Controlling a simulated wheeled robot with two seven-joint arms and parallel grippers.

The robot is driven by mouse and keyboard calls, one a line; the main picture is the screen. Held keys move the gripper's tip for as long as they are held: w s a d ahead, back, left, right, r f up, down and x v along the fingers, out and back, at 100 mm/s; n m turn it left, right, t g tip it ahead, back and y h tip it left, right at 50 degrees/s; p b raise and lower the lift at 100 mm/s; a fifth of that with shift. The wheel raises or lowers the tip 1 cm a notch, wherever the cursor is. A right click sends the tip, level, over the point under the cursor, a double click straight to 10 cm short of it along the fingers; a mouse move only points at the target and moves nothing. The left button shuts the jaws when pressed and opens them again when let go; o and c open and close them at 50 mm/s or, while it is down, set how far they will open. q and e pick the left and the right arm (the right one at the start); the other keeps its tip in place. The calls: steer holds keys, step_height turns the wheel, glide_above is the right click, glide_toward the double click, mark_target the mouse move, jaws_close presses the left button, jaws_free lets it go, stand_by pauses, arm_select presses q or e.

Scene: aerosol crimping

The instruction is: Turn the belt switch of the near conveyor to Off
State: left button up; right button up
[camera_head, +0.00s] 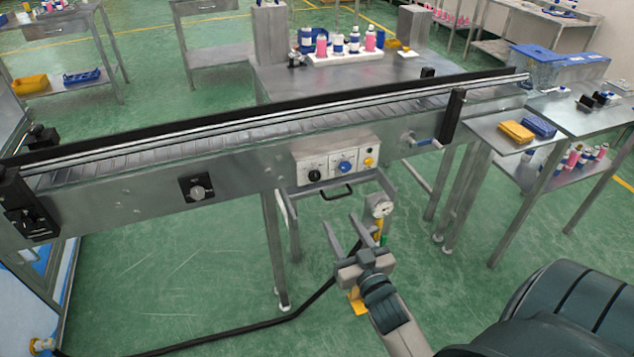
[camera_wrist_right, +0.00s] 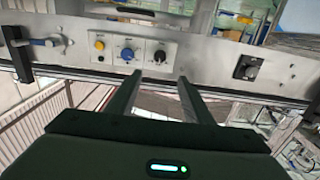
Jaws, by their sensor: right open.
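The near conveyor (camera_head: 130,190) crosses the head view, with controls on its metal side. A grey rotary knob on a black square plate (camera_head: 197,188) sits left of a light panel (camera_head: 337,163) carrying a black knob (camera_head: 314,175), a blue knob (camera_head: 345,167) and a yellow button (camera_head: 368,162). I cannot read which is the belt switch, or its setting. My right gripper (camera_head: 342,231) is open and empty, below and in front of the panel. In the right wrist view, its fingers (camera_wrist_right: 160,78) point towards the panel (camera_wrist_right: 130,50), apart from it; the square-plate knob (camera_wrist_right: 247,67) is to the right. My left gripper is not in view.
A black handle (camera_head: 337,193) and a round gauge (camera_head: 381,208) are under the panel. A blue-handled crank (camera_head: 416,140) sits right of it. Side tables with a yellow box (camera_head: 516,131) stand at the right. Green floor is clear at lower left except a black cable.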

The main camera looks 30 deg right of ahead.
mark_target(316, 178)
steer(key=p+x, duration=0.3)
steer(key=x, duration=1.3)
steer(key=shift+w, duration=0.4)
steer(key=shift+w+d, duration=0.1)
steer(key=shift+w, duration=0.25)
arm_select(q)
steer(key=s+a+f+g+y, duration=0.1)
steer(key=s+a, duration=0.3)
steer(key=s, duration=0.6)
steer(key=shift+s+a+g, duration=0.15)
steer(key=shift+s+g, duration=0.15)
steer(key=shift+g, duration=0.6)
arm_select(e)
steer(key=c, duration=1.1)
